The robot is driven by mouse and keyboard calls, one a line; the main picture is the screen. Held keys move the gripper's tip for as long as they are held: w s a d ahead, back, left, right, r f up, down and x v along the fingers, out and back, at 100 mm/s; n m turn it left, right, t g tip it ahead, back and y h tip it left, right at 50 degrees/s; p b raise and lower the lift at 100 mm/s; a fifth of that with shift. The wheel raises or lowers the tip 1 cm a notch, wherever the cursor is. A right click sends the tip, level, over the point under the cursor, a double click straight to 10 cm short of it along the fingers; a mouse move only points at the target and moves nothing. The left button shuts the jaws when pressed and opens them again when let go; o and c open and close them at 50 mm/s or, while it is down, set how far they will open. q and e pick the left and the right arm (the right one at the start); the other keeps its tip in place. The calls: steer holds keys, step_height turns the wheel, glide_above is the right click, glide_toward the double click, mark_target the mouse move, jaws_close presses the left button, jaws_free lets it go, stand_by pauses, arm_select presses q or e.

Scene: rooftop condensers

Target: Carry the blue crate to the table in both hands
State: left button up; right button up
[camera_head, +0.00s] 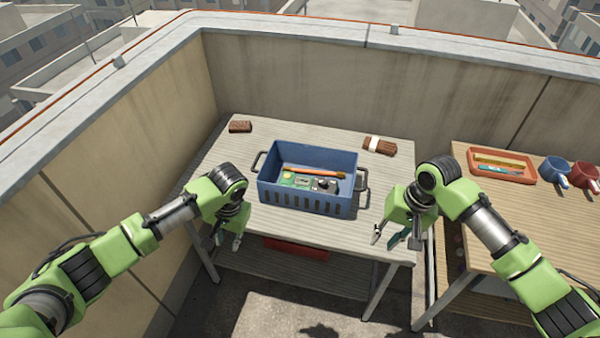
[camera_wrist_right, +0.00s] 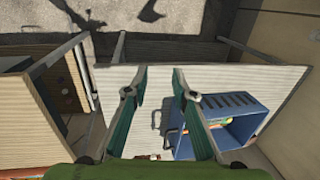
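The blue crate (camera_head: 308,193) stands upright on the pale table (camera_head: 240,160), with a dark handle at each end. A brush with an orange handle (camera_head: 315,171) and small green and dark items lie inside it. The crate also shows in the right wrist view (camera_wrist_right: 232,108). My left gripper (camera_head: 226,240) is open and empty at the table's front edge, left of and nearer than the crate. My right gripper (camera_head: 395,238) is open and empty, right of and nearer than the crate, apart from its right handle. Its spread fingers show in the right wrist view (camera_wrist_right: 160,75).
A brown block (camera_head: 240,126) and a banded brown bundle (camera_head: 380,145) lie on the pale table. Parapet walls close off the back and left.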

step_height(320, 180, up, 6)
steer(key=d, duration=0.1)
steer(key=shift+r, duration=0.15)
steer(key=shift+s+d, duration=0.1)
